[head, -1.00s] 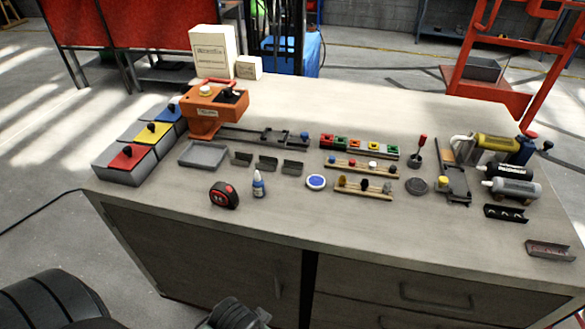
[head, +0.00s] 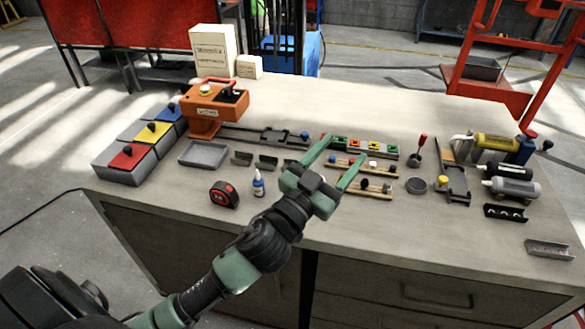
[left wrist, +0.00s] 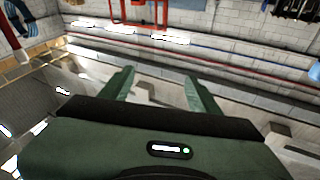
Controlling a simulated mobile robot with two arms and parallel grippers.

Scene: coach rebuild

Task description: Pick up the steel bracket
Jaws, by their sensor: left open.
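A grey metallic channel-shaped bracket (head: 549,248) lies at the workbench's front right. A black one (head: 506,212) lies just behind it. Small dark angled pieces (head: 242,158) sit in a row near the bench's middle, the rightmost partly behind my gripper. I cannot tell for certain which is the steel bracket. My left gripper (head: 345,149) is open and empty, above the middle of the bench, well left of the grey bracket. Its green fingers show spread in the left wrist view (left wrist: 158,77), with no bracket between them. My right gripper is not in view.
The workbench (head: 400,258) holds an orange machine (head: 216,112), a grey tray (head: 203,154), a tape measure (head: 224,195), a glue bottle (head: 258,184) and racks of small parts. Cylinders (head: 512,188) lie at the right. The bench's front right is mostly clear.

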